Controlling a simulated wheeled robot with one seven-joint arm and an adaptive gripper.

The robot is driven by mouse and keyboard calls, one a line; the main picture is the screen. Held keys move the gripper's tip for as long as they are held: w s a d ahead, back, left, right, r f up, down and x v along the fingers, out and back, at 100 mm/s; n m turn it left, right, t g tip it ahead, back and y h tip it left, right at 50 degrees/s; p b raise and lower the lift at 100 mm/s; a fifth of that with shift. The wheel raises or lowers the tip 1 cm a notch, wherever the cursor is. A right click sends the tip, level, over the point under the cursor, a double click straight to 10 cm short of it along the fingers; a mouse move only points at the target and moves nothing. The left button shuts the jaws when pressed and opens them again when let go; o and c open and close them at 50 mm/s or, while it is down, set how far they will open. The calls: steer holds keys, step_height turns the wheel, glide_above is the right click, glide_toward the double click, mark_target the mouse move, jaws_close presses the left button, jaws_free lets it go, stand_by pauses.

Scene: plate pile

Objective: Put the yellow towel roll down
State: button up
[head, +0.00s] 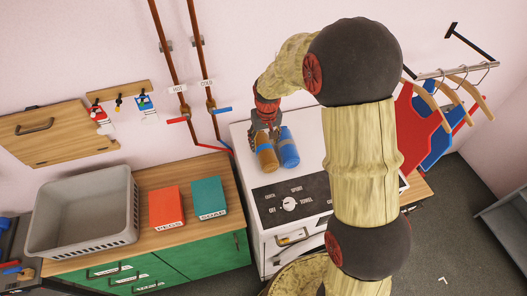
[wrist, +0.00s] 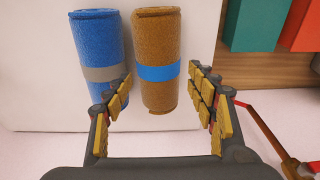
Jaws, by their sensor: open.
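The yellow towel roll (head: 266,154), a brownish yellow with a blue band, lies on the white machine top beside a blue roll (head: 289,147). In the wrist view the yellow roll (wrist: 158,42) appears between the fingers of my gripper (wrist: 162,88), with a gap on both sides. The blue roll (wrist: 98,45), with a grey band, is just left of it there, and my left finger overlaps its lower edge in the picture. My gripper (head: 265,130) is open at the roll's far end in the head view. I cannot tell how far the fingers reach down beside it.
The white machine (head: 250,180) has a dark dial panel (head: 290,203) at its front. Left of it, a wooden counter holds a red box (head: 167,207), a green box (head: 209,197) and a grey basket (head: 82,207). Copper pipes run up the wall behind. Hangers with garments (head: 415,128) are at the right.

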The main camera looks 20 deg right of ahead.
mark_target(265, 147)
step_height(265, 147, down, 5)
steer(key=shift+w+d+p, duration=0.1)
steer(key=shift+w+p, duration=0.05)
steer(key=shift+p, duration=0.2)
steer(key=c, duration=1.1)
steer(key=shift+o, duration=0.2)
steer(key=shift+r, duration=0.15)
